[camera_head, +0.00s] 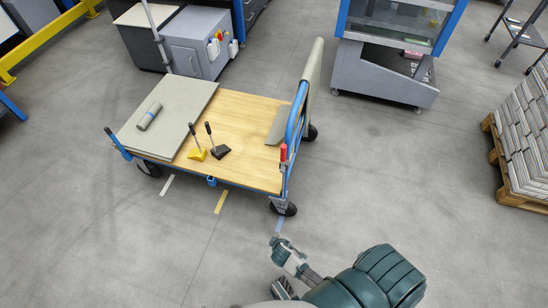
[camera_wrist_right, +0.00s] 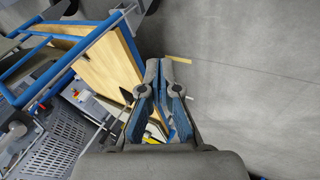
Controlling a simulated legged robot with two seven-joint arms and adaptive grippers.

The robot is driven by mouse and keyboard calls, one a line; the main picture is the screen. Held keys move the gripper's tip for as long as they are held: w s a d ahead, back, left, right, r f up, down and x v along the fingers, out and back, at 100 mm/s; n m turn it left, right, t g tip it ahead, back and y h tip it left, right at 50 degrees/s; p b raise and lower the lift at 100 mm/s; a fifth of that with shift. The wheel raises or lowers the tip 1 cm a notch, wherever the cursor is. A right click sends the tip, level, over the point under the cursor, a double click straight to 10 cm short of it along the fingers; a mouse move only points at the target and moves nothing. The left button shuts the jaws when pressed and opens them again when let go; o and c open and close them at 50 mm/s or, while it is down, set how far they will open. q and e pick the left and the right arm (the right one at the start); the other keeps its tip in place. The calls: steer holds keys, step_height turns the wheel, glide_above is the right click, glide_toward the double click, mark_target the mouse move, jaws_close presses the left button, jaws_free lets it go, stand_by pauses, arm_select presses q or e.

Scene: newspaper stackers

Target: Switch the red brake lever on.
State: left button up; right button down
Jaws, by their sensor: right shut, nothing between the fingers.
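The red brake lever (camera_head: 283,153) stands upright on the near right corner of the blue-framed cart (camera_head: 252,178), by the handle end. My right gripper (camera_head: 275,241) is shut and empty. It is in front of the cart, below the lever in the head view and clear of it. In the right wrist view the closed fingers (camera_wrist_right: 162,68) have blue pads, with the cart's blue frame (camera_wrist_right: 62,50) and wooden deck behind to the left. I cannot make out the lever in that view. My left gripper is not in view.
On the cart lie a grey board (camera_head: 180,108) with a rolled item (camera_head: 149,117), plus a yellow tool (camera_head: 197,152) and a black tool (camera_head: 220,150). A grey cabinet (camera_head: 190,55) stands behind. A pallet with stacked papers (camera_head: 525,130) is at right. The floor around my arm is clear.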

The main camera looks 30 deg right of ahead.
mark_target(283, 159)
steer(key=w+d+r+n+t+h+b, duration=0.1)
steer(key=w+r+n+t+h+b, duration=0.25)
steer(key=w+r, duration=0.85)
steer(key=w+d+r+t+h+b, duration=0.2)
steer(key=w+r+t+h+b, duration=0.25)
steer(key=r, duration=0.95)
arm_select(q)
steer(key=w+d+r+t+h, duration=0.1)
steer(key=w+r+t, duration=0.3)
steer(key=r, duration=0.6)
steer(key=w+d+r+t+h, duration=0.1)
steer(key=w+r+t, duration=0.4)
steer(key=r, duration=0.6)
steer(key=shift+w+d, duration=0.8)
arm_select(e)
steer(key=w+d, duration=0.5)
steer(key=d, duration=0.3)
steer(key=shift+d+h, duration=0.2)
steer(key=shift+h, duration=0.1)
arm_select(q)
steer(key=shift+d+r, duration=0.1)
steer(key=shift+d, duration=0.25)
arm_select(e)
steer(key=shift+d+f+m, duration=0.1)
steer(key=shift+d+m, duration=0.15)
steer(key=shift+d, duration=0.2)
